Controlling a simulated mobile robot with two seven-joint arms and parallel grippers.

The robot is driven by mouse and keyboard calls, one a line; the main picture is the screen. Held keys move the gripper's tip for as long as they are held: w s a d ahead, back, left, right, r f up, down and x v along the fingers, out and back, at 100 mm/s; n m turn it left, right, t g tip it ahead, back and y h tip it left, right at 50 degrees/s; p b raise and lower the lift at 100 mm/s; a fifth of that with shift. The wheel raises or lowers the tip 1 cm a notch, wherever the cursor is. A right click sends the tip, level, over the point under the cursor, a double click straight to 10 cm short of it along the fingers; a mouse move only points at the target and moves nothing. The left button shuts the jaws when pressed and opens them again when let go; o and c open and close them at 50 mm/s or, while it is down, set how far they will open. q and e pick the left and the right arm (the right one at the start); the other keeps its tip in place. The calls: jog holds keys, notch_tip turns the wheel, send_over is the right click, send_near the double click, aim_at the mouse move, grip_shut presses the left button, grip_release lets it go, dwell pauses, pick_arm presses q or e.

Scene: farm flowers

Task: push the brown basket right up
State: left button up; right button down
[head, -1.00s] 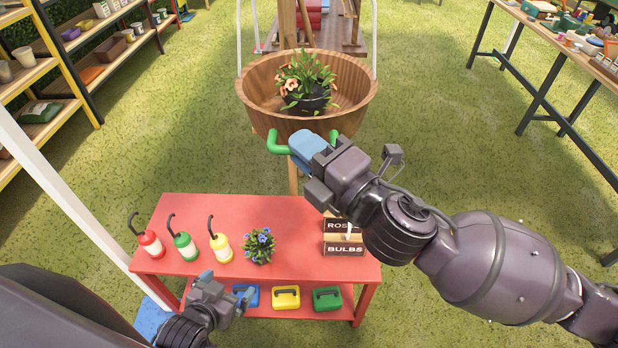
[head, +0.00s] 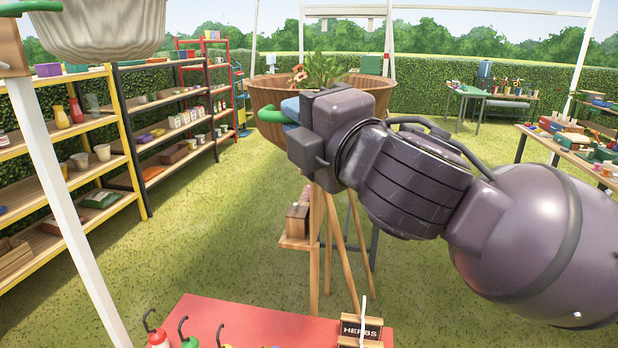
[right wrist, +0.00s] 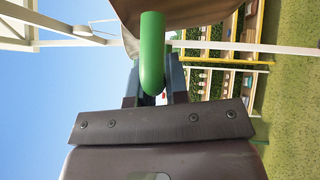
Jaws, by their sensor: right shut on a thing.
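The brown basket (head: 376,98) is a round wooden tub in the upper middle of the head view, seen nearly side-on, with a leafy plant (head: 322,70) showing above its rim. A green handle (head: 270,117) sticks out on its near side. My right gripper (head: 292,109) is shut on this handle; its blue fingertips are partly hidden by my wrist. In the right wrist view the green handle (right wrist: 152,55) lies between the fingers, with the basket's brown side (right wrist: 195,20) behind. My left gripper is out of view.
A red table (head: 235,322) with bottles and a HERBS box (head: 361,330) stands below. Wooden stand legs (head: 335,245) rise beneath the basket. Shelves (head: 75,150) line the left, a pale hanging pot (head: 92,35) is at upper left, and a table (head: 570,150) stands right. Grass between is open.

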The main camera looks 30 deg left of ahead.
notch_tip(320, 180, up, 15)
jog(key=shift+r, duration=0.2)
jog(key=shift+d, duration=0.1)
jog(key=c, duration=1.1)
grip_release()
jog(key=shift+f, duration=0.1)
jog(key=b+v, duration=0.2)
jog(key=v, duration=0.8)
jog(key=shift+s+d+b, duration=0.15)
jog(key=shift+d+b, duration=0.15)
jog(key=shift+b, duration=0.1)
